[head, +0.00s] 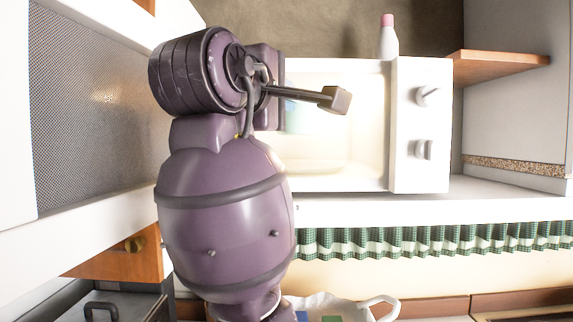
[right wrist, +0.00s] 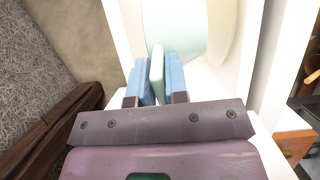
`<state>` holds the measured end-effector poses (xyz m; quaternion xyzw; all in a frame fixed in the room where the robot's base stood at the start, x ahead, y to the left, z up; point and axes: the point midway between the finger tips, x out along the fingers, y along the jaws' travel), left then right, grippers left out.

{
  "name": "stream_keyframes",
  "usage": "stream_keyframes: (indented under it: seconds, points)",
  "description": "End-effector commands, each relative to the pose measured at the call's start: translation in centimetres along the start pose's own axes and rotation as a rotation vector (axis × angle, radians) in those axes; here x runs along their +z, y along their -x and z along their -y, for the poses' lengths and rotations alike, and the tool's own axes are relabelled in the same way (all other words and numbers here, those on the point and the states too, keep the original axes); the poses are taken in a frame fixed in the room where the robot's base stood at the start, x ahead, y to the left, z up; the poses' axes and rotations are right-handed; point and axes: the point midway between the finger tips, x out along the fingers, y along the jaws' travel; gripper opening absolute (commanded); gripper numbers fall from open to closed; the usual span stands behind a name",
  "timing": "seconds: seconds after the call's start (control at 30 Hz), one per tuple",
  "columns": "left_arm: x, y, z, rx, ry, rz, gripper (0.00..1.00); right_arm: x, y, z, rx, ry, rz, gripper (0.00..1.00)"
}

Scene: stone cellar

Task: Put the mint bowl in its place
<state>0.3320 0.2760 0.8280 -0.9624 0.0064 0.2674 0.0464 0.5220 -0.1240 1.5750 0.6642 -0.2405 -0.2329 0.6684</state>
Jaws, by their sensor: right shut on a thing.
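In the right wrist view my right gripper (right wrist: 158,85) is shut on the near rim of the mint bowl (right wrist: 172,28), with a blue pad on each side of it. White walls stand close around the bowl there. A pale mint patch of the bowl (head: 296,120) shows beside the arm, within the lit interior of a white microwave (head: 404,175). I cannot tell whether the bowl touches the floor of the microwave. My left gripper is not in view.
A white bottle with a pink cap (head: 389,42) stands behind the microwave. A wooden shelf (head: 500,64) juts out at the right. A green checked curtain (head: 400,241) hangs below the counter edge. A white handled container (head: 345,308) is at the bottom.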

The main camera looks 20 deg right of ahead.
Motion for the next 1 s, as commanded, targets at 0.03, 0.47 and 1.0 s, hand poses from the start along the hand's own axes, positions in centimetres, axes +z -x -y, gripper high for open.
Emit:
stream_keyframes:
  seconds: [0.03, 0.47, 1.0]
  points:
    - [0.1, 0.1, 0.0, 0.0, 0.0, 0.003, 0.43, 0.0, 0.0, -0.1, 0.003, -0.001, 0.0, 0.0]
    - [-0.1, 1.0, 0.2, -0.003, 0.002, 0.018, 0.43, -2.7, -6.5, -0.1, 0.001, 0.004, 0.003, 0.0]
    - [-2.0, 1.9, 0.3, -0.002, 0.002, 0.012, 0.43, -6.8, -16.2, -0.1, 0.002, 0.002, 0.001, 0.0]
